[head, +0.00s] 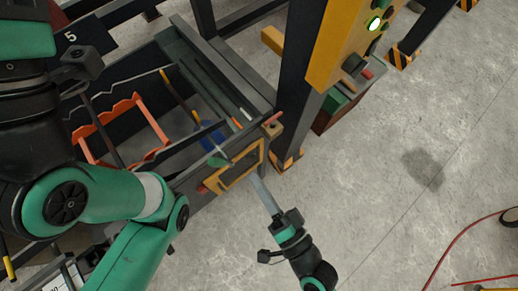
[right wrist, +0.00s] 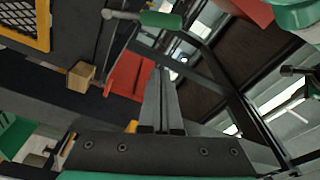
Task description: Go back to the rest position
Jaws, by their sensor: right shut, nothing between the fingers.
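My right gripper (head: 254,180) reaches in from the bottom of the head view, beside the front corner of a dark metal workbench (head: 190,190). Its long grey fingers are together with nothing between them. In the right wrist view the closed fingers (right wrist: 160,78) point up the picture, below a green-handled tool (right wrist: 162,20). Green and black links of my left arm fill the left side of the head view. I do not see the left gripper's fingers.
The bench holds an orange rack (head: 100,150) and several rods. A yellow-framed panel (head: 238,165) and a small wooden block (head: 273,130) are near the right fingers. A yellow control post (head: 340,45) stands behind. Open concrete floor lies to the right.

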